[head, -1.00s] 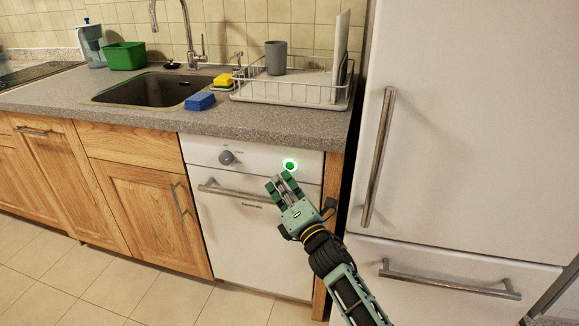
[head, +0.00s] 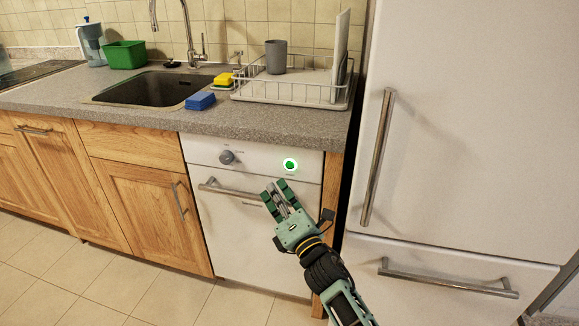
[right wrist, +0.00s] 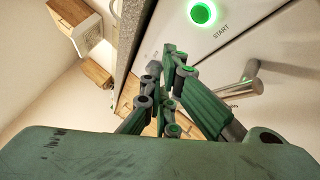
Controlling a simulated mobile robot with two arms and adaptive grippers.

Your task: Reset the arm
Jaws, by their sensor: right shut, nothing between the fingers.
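My right gripper (head: 275,192) is in front of the upper part of the white dishwasher (head: 240,240), just below its control panel. It is shut and empty; its fingers also show in the right wrist view (right wrist: 172,95). A green glowing start button (head: 290,165) sits on the panel above and slightly right of the fingertips, apart from them. In the right wrist view the lit button (right wrist: 203,13) is at the top, beside the word START. The dishwasher door is closed. My left gripper is in neither view.
The dishwasher handle (head: 230,190) is close to my right fingers. A white fridge (head: 460,130) with long handles stands at the right. The grey counter (head: 150,118) above holds a dish rack (head: 290,97), a blue sponge (head: 200,101) and a green bin (head: 125,54). The floor (head: 120,290) at left is clear.

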